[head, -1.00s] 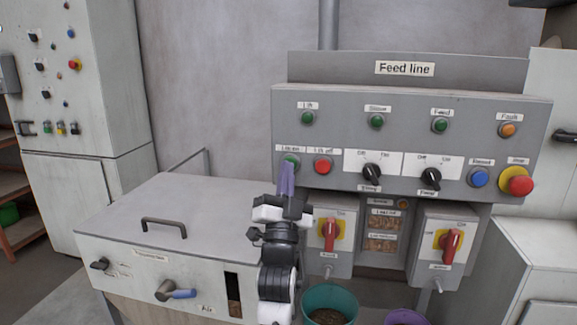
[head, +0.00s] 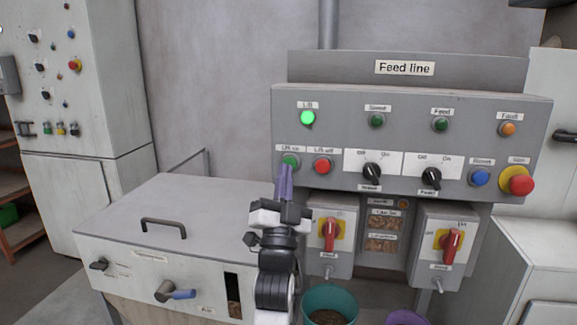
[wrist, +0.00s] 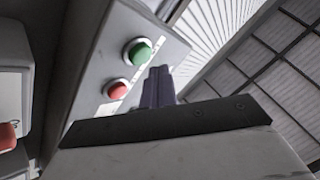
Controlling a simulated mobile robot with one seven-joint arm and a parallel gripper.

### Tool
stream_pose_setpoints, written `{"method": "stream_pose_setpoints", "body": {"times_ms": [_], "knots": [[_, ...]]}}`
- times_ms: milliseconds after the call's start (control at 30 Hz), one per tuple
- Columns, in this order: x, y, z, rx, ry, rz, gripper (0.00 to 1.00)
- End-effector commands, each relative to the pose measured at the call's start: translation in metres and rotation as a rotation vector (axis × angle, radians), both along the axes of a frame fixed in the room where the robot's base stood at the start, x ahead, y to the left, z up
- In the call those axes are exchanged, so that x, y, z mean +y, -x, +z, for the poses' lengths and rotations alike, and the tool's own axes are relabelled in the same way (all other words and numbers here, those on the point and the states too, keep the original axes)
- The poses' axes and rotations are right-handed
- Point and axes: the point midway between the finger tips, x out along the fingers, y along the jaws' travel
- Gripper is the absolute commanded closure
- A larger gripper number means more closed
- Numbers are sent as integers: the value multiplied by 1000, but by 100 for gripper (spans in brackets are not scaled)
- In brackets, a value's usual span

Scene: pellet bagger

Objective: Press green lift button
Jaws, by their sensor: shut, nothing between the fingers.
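The green lift button (head: 290,161), labelled "Lift on", sits at the left of the lower row on the grey Feed line panel (head: 330,110). It also shows in the wrist view (wrist: 140,51), green in a pale ring. My gripper (head: 284,170) is shut and empty, its purple fingertips just below the button in the head view. In the wrist view the fingertips (wrist: 158,72) are close to the button; I cannot tell whether they touch it. The Lift lamp (head: 307,118) above glows bright green.
The red "Lift off" button (head: 322,166) is just right of the green one. Black rotary switches (head: 372,173), a blue button (head: 479,177) and a red mushroom button (head: 521,184) lie further right. Red-handled switches (head: 330,234) and a teal bucket (head: 329,302) are below.

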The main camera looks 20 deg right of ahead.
Motion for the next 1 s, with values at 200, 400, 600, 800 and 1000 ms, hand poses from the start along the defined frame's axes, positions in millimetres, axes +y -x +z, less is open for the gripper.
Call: {"method": "stream_pose_setpoints", "body": {"times_ms": [200,400,600,800,1000], "knots": [[13,18,-2,-1,0,1,100],[24,35,-2,1,-1,1,100],[31,45,-1,0,0,0,100],[31,46,0,1,0,0,100],[31,46,0,0,0,0,100]]}}
